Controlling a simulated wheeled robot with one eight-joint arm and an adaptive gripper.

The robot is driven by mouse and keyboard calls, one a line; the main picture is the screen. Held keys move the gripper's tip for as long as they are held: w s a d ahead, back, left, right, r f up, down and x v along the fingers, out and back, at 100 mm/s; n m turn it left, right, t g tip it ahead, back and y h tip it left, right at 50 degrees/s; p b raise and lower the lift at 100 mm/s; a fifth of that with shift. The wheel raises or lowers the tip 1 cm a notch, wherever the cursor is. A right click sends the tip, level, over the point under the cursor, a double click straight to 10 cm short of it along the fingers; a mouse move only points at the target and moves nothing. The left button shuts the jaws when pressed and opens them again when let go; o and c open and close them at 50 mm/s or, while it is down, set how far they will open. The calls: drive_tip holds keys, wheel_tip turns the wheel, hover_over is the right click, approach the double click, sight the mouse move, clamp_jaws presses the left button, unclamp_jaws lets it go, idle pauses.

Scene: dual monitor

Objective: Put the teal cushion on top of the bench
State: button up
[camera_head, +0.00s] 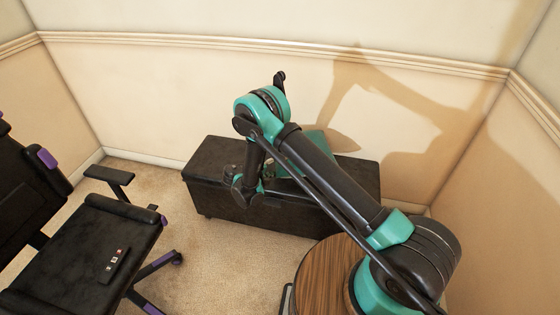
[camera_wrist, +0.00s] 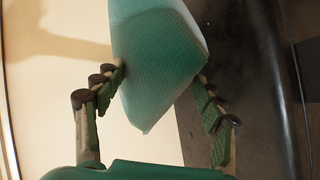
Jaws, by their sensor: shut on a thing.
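The teal cushion (camera_wrist: 158,55) is between the fingers of my gripper (camera_wrist: 160,82) in the wrist view, with one corner pointing down toward the palm. My gripper is shut on it. In the head view, part of the teal cushion (camera_head: 318,143) shows behind my arm, over the dark bench (camera_head: 213,158). The bench is a long, low, black padded box against the back wall. My arm hides the middle of the bench and much of the cushion. I cannot tell whether the cushion touches the bench top.
A black and purple office chair (camera_head: 90,240) stands at the left, with a small dark object (camera_head: 115,262) on its seat. A round wooden surface (camera_head: 325,275) is at the lower right. Carpet (camera_head: 235,250) lies free between chair and bench. Walls close in behind and at right.

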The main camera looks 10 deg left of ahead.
drive_tip(key=shift+w+f, duration=0.1)
drive_tip(key=shift+f, duration=3.25)
drive_tip(key=o, duration=1.5)
drive_tip(key=shift+a, duration=0.1)
